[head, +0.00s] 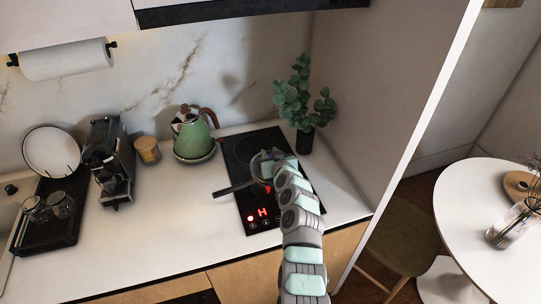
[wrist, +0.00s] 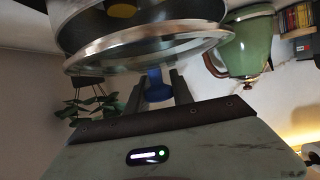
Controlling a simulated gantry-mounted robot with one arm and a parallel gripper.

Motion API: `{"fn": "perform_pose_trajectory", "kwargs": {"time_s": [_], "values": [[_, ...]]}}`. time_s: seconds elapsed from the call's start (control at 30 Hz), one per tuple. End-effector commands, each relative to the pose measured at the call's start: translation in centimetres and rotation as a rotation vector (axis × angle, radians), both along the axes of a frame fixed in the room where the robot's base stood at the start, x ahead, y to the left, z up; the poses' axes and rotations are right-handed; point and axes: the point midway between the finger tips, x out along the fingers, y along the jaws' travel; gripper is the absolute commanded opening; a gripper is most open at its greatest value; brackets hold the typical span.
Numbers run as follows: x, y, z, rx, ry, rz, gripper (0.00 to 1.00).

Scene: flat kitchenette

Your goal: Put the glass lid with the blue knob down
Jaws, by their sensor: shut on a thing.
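The glass lid (wrist: 150,50) with its metal rim shows in the wrist view, which looks upside down. Its blue knob (wrist: 157,86) sits between the two dark fingers of my gripper (wrist: 158,78), which is shut on it. The dark pan (wrist: 70,12) lies just beyond the lid, on its far side from my gripper. The lid's rim is close to the pan's rim; I cannot tell if they touch. In the head view, the pan's handle (head: 235,188) points left over the cooktop (head: 247,150), and my gripper (head: 277,165) partly hides pan and lid.
A green kettle (head: 193,135) stands left of the cooktop and a potted plant (head: 304,142) at its back right. A jar (head: 148,150), coffee machine (head: 108,162) and black tray with glasses (head: 45,235) stand further left. The front counter (head: 150,240) is clear.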

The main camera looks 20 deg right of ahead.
Motion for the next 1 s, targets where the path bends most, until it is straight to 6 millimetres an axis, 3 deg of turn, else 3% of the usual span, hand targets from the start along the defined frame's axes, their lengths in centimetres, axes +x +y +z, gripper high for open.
{"fn": "perform_pose_trajectory", "kwargs": {"time_s": [0.7,0.73,1.0], "values": [[0.03,-0.06,-1.40,-0.002,-0.003,-0.002,0.00],[0.02,-0.07,-1.26,-0.002,-0.003,-0.002,0.30],[0.03,-0.07,-1.22,-0.002,-0.003,-0.002,0.50]]}}
